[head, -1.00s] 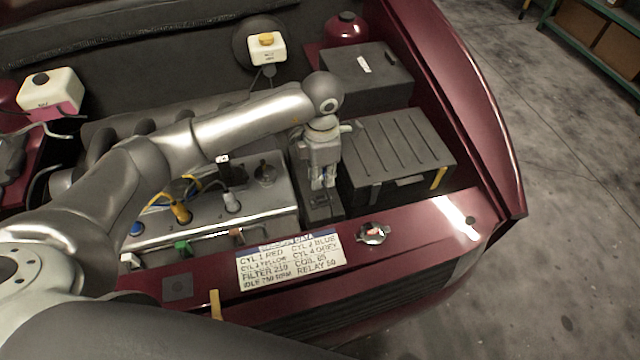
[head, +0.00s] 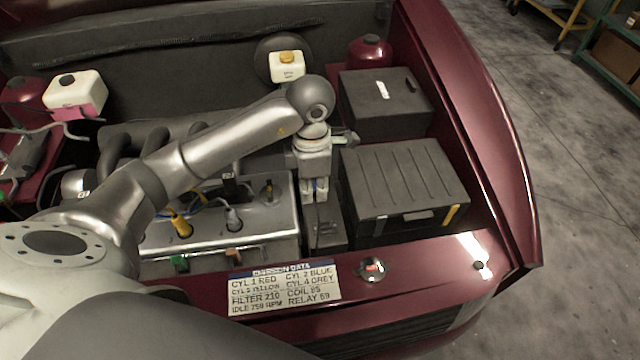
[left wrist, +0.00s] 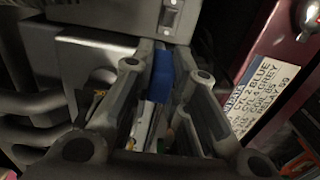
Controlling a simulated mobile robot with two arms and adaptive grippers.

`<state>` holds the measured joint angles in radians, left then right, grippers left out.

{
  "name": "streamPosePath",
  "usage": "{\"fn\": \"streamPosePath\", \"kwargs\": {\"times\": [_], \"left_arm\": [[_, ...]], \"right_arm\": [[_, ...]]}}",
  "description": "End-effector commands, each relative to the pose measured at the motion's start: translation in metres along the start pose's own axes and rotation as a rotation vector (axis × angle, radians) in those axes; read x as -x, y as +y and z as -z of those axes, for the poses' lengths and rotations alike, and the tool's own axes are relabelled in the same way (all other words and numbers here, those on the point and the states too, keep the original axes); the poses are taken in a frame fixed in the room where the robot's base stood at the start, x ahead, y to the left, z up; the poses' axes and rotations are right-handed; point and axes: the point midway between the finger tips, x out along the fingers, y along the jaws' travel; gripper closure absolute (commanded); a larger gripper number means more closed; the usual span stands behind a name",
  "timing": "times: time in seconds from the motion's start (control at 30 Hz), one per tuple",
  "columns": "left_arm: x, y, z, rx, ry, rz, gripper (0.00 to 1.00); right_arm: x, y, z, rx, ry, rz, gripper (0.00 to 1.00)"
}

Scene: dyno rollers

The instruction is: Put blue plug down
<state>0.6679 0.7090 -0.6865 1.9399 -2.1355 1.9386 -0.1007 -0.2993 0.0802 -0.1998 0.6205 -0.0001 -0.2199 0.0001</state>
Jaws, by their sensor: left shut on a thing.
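My left gripper (head: 315,198) points down over a dark narrow block (head: 325,236), between the silver engine cover (head: 215,245) and the ribbed black box (head: 400,180). In the left wrist view the blue plug (left wrist: 162,76) sits between the fingers of the left gripper (left wrist: 160,58), which is shut on it. My right gripper is not in view.
A yellow plug (head: 181,226) and a grey plug (head: 233,217) stand on the engine cover. The data label (head: 284,288) lies on the red front panel beside a round metal cap (head: 372,268). A second black box (head: 385,100) stands behind the ribbed one.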

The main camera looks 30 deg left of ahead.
Motion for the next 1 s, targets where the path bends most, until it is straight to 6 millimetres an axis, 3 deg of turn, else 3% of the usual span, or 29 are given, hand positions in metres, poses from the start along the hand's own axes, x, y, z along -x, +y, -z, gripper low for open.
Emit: {"fn": "streamPosePath", "kwargs": {"times": [0.23,0.5,0.77,1.0], "left_arm": [[-0.02,0.044,-0.012,0.003,0.001,0.004,1.0],[-0.062,0.075,-0.021,0.0,0.001,0.004,1.0],[-0.075,0.086,-0.024,0.0,0.0,0.002,1.0],[-0.105,0.088,-0.025,-0.001,0.001,0.004,1.0]], "right_arm": [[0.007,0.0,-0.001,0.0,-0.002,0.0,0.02],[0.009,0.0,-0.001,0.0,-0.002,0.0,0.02],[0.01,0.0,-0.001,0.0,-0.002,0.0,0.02],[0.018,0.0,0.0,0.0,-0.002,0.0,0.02]]}}
